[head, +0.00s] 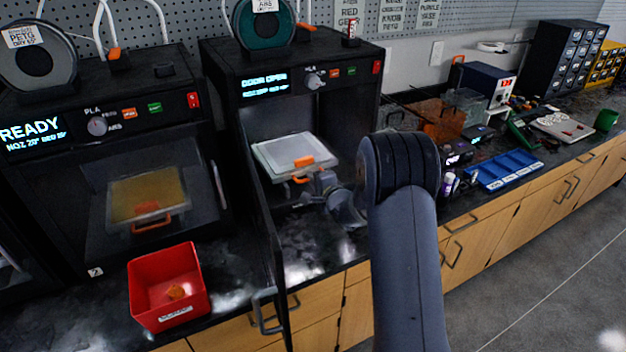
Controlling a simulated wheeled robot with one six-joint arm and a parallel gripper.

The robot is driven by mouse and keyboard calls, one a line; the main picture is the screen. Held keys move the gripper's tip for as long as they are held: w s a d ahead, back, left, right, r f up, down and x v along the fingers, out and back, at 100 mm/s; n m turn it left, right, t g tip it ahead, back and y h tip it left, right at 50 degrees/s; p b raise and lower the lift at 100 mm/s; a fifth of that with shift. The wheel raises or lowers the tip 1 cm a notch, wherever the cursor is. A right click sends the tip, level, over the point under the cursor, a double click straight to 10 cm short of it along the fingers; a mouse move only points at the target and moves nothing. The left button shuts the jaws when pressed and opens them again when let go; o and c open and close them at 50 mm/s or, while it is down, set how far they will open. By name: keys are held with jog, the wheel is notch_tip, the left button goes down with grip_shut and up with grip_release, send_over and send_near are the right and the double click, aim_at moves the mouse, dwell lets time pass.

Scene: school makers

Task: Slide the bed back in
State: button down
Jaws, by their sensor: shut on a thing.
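The light grey bed (275,154) is in the open second printer (290,75), at the mouth of its chamber. A small orange piece (304,162) shows on its front part. The bed's orange handle (300,179) is at its front edge, partly hidden. My gripper (308,182) is at this handle and shut on it; the fingers are small and partly hidden in this view. The printer's screen (265,82) reads "DOOR OPEN". Its door (262,230) stands swung out toward the front, with its handle (266,312) near the counter's front edge.
A closed printer (110,140) showing "READY" stands left, with a bed inside. A red bin (168,286) with a small orange piece sits before it. Right of my arm are clear bins, a blue tray (503,170) and drawer cabinets (565,55). The counter just below the open printer is clear.

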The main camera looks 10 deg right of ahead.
jog(key=shift+w+r, duration=0.1)
jog(key=shift+r, duration=0.05)
jog(key=c, duration=1.8)
grip_release()
jog(key=shift+w, duration=0.2)
jog(key=shift+o, duration=1.3)
jog(key=shift+s, duration=0.1)
jog(key=v, duration=1)
jog(key=shift+s+b, duration=0.35)
jog(key=shift+b, duration=0.05)
jog(key=x, duration=1)
jog(key=shift+w+p, duration=0.35)
jog(key=shift+p, duration=0.05)
jog(key=shift+f, duration=0.25)
jog(key=shift+s+d+r, duration=0.1)
jog(key=shift+s, duration=0.25)
